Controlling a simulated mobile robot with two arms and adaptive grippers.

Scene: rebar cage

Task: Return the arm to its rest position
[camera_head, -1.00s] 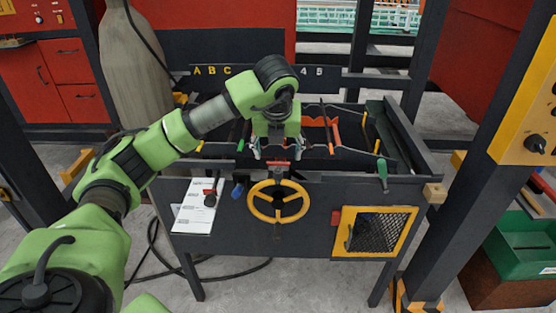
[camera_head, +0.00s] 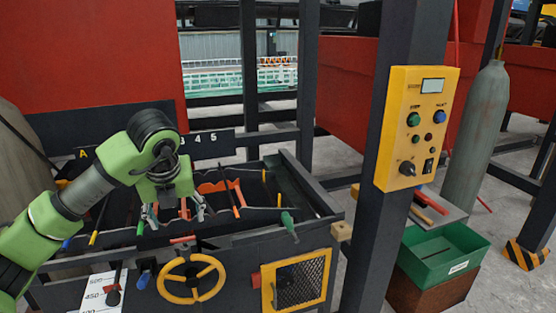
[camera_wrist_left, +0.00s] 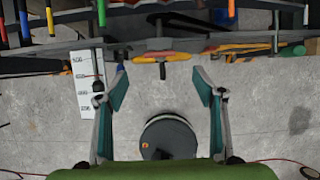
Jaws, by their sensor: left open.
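My left arm (camera_head: 88,190) comes in from the left and reaches over the dark workbench (camera_head: 240,262). My left gripper (camera_head: 173,212) is open and points down above the bench's front part, behind the yellow handwheel (camera_head: 163,283). Its two fingers are spread with nothing between them. The left wrist view also shows the open left gripper (camera_wrist_left: 160,82), with bare floor behind the fingers and the handwheel (camera_wrist_left: 163,57) beyond the tips. My right gripper is in neither current view.
Colored-handled tools and an orange holder (camera_head: 218,188) lie in the bench trough around the gripper. A dark post with a yellow control panel (camera_head: 418,128) stands right of the bench. A green bin (camera_head: 445,250) and a gas cylinder (camera_head: 475,140) are farther right.

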